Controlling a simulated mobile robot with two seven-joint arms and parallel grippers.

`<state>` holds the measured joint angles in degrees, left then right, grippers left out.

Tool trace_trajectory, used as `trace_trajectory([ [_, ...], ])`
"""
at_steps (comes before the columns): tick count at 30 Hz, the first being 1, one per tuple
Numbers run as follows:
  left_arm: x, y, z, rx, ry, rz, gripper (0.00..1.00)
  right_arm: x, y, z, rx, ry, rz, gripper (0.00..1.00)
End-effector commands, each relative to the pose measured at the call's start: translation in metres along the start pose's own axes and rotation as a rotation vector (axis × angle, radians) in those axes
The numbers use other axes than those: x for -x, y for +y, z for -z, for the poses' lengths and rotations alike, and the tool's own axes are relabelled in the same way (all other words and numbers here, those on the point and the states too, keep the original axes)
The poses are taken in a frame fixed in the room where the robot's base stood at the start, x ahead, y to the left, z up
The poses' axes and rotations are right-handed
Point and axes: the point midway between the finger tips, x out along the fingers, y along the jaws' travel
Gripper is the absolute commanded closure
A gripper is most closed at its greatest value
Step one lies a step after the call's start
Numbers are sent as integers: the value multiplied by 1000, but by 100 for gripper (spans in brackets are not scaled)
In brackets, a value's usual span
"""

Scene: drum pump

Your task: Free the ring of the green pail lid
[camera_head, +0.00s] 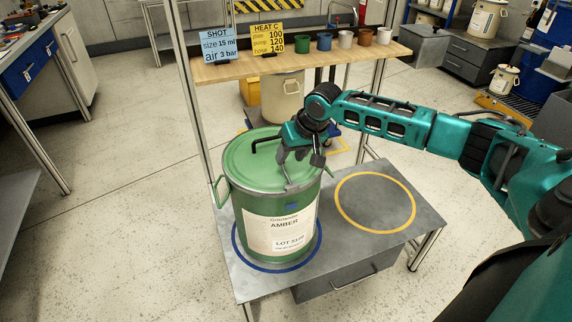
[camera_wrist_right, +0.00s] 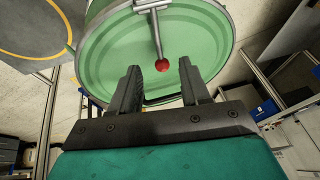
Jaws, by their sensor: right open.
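The green pail (camera_head: 240,205) stands upright on a grey table, with its green lid (camera_head: 246,165) on top and a metal ring (camera_head: 266,192) around the rim. The lid and ring also show in the right wrist view (camera_wrist_right: 110,50). There, a metal lever (camera_wrist_right: 156,33) runs from the ring inward over the lid to a red knob (camera_wrist_right: 162,64). My right gripper (camera_head: 303,158) is open above the lid; in its wrist view the two fingertips (camera_wrist_right: 160,72) lie either side of the knob. I cannot tell the height gap. My left gripper is out of view.
A black handle (camera_head: 265,141) stands on the lid. The pail sits inside a blue circle (camera_head: 277,268); the yellow circle (camera_head: 345,215) to its right is empty. A wooden shelf (camera_head: 225,70) behind carries signs and several cups. A frame post (camera_head: 190,110) rises behind the pail.

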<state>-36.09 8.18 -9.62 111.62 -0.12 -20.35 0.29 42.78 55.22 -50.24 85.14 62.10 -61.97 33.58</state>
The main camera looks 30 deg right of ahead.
Motion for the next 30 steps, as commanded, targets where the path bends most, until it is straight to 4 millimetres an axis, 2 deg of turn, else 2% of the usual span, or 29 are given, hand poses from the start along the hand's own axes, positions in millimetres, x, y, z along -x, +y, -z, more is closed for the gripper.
trace_trajectory([
  [1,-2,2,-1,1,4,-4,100,-12,0,0,-1,0,1,54],
  [3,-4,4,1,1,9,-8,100,-22,-1,0,0,1,0,54],
  [7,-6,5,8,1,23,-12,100,-36,0,0,0,2,0,54],
  [12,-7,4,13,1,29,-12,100,-43,0,0,1,2,-1,54],
  [19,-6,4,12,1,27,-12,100,-43,0,1,1,2,-1,54],
  [30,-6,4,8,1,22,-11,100,-43,0,0,1,2,0,88],
])
